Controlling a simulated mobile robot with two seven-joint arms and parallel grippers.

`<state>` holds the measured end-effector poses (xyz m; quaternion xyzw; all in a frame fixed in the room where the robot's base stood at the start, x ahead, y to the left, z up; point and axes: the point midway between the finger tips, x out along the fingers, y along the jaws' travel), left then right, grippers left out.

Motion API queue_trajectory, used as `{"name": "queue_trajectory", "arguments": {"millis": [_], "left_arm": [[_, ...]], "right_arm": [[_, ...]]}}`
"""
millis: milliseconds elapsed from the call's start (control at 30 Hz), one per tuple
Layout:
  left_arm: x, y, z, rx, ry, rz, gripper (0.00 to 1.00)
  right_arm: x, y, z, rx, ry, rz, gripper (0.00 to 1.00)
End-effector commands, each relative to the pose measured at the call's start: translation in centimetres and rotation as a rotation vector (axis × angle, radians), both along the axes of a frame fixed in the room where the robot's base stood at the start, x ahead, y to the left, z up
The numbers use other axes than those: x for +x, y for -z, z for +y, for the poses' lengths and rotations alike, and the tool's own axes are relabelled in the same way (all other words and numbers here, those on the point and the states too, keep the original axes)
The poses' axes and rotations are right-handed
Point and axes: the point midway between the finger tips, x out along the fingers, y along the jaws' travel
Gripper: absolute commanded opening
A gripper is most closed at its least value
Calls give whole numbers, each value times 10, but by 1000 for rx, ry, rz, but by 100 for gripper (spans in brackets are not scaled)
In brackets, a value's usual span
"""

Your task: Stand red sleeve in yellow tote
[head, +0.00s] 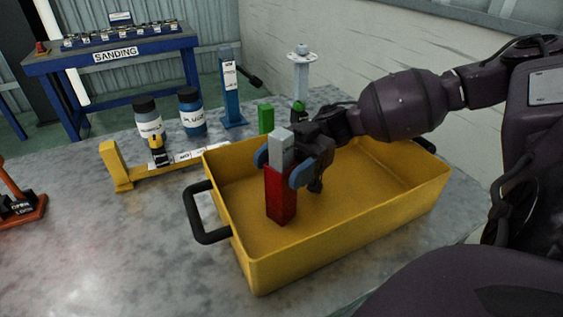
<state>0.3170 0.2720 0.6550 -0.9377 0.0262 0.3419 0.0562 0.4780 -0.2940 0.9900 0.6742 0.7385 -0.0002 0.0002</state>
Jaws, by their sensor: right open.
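The red sleeve (281,197) stands upright inside the yellow tote (345,245), near its left end. A light grey block-shaped part (281,146) forms or sits on its top. The sleeve's lower end appears to rest on the tote floor. My right gripper (281,166) reaches in from the right over the tote. Its blue-tipped fingers are open, one on either side of the piece near the red and grey boundary. Whether a finger touches it, I cannot tell. My left gripper is out of view.
Behind the tote's left end are a yellow bracket (117,166), two bottles (150,125), a blue post (231,90) and a green block (266,117). An orange stand (22,205) is at far left. The tote's black handle (197,225) sticks out left. The front-left tabletop is clear.

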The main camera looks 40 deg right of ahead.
Motion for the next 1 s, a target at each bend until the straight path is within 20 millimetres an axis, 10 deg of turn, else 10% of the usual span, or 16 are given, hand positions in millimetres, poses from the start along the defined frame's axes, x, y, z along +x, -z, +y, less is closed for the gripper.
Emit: {"name": "queue_trajectory", "arguments": {"millis": [500,1000], "left_arm": [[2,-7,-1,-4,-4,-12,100],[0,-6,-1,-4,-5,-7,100]], "right_arm": [[6,-1,-68,-1,0,-2,70],[7,0,-75,0,-1,-1,70]]}}
